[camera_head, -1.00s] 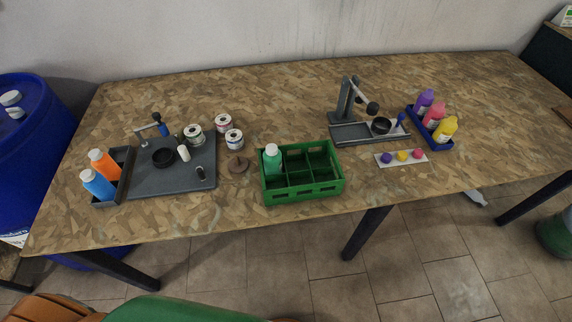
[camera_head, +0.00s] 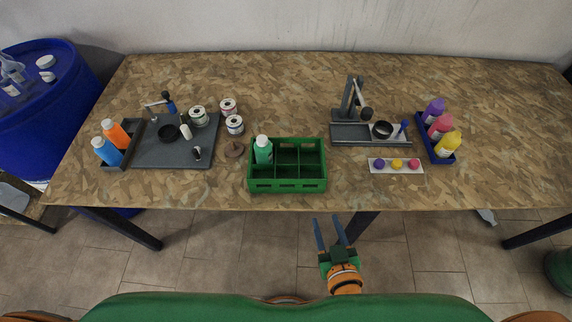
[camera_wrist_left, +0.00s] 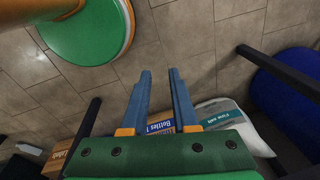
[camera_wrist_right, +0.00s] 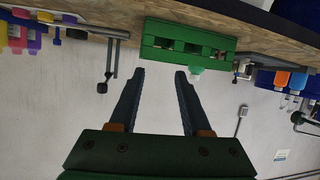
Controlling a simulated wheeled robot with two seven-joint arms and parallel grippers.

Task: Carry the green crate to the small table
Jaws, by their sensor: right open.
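The green crate (camera_head: 288,184) stands upright near the front edge of the large wooden table (camera_head: 300,85). It has several compartments, and a green bottle (camera_head: 263,151) stands in its back left one. My right gripper (camera_head: 328,217) is open and empty, in front of the table edge, below and right of the crate in the head view. In the right wrist view the crate (camera_wrist_right: 160,42) shows upside down beyond the fingertips, apart from them. My left gripper (camera_wrist_left: 159,72) shows only in its wrist view, fingers apart with nothing between them, over the floor. I cannot make out the small table.
Left of the crate are a dark grey tray (camera_head: 150,155), tins and a brown disc (camera_head: 233,149). Right of it are a grey stand (camera_head: 350,132), a white strip (camera_head: 396,166) and a blue bottle holder (camera_head: 437,150). A blue drum (camera_head: 45,100) stands at the left.

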